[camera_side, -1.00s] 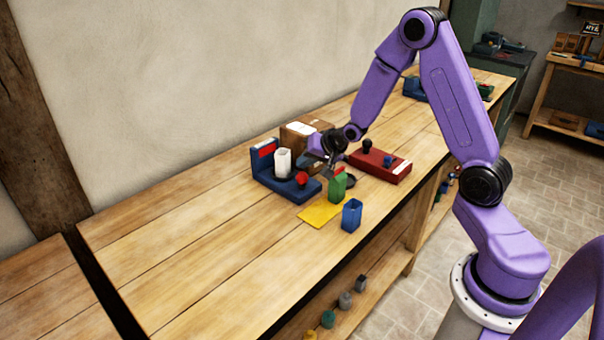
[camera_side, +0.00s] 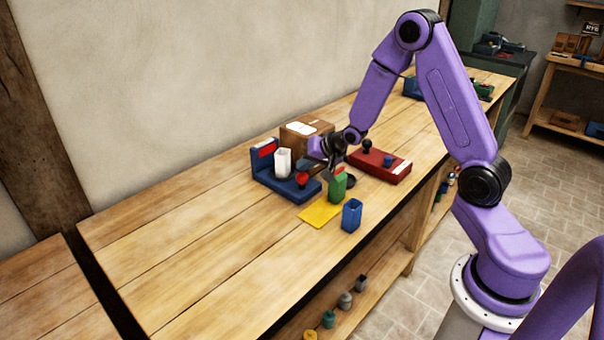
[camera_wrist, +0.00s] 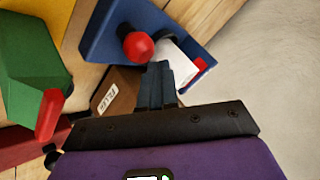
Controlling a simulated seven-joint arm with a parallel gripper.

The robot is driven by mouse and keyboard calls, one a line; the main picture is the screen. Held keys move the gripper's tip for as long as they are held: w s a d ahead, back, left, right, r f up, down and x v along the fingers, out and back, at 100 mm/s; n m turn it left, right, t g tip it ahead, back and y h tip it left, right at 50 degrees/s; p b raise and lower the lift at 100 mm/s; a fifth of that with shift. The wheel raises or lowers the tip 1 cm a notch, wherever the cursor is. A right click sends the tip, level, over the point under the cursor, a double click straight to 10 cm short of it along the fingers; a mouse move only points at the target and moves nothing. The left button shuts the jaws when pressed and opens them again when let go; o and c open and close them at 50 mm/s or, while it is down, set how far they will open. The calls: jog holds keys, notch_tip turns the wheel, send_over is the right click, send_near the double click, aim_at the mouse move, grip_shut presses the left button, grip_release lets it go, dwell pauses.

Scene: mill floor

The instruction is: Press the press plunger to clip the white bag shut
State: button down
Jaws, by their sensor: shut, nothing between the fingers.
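The blue press (camera_side: 281,181) stands on the bench, with a red label on its upright back. A white bag (camera_side: 283,161) stands upright on it, and a red round plunger knob (camera_side: 302,179) sits at its near right part. The wrist view shows the knob (camera_wrist: 138,46), the blue base (camera_wrist: 98,38) and part of the white bag (camera_wrist: 172,58). My gripper (camera_wrist: 158,68) is shut and empty, its fingertips close to the knob. In the side view my gripper (camera_side: 309,170) is just above and behind the knob; I cannot tell whether they touch.
A cardboard box (camera_side: 308,134) stands behind the press. A red device (camera_side: 385,167) lies further right. The bench's left is clear.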

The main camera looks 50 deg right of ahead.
aim_at(305, 175)
jog(key=shift+f, duration=0.95)
dwell(1.3)
jog(key=shift+r, duration=1.35)
jog(key=shift+r, duration=2.55)
